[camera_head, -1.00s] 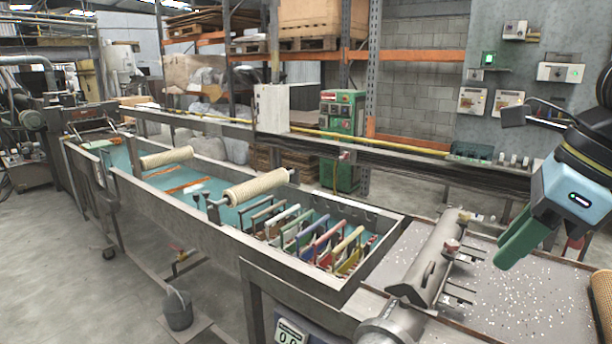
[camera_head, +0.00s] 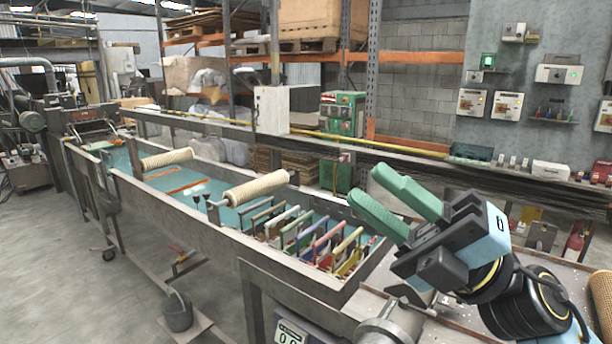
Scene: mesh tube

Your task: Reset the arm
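My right arm comes in from the lower right. My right gripper (camera_head: 365,184) has two green fingers that point up and to the left, above the near right end of the long trough (camera_head: 190,225). The fingers stand apart with a gap between them and nothing in it, so it is open. The gripper and wrist hide part of the speckled table and the metal cylinder on it. My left arm and gripper are not in view.
The trough holds teal liquid, two mesh-wrapped rollers (camera_head: 257,188) and several coloured-handled frames (camera_head: 310,240). A metal rail (camera_head: 430,162) runs behind the gripper. Wall boxes (camera_head: 560,73) hang at the back right.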

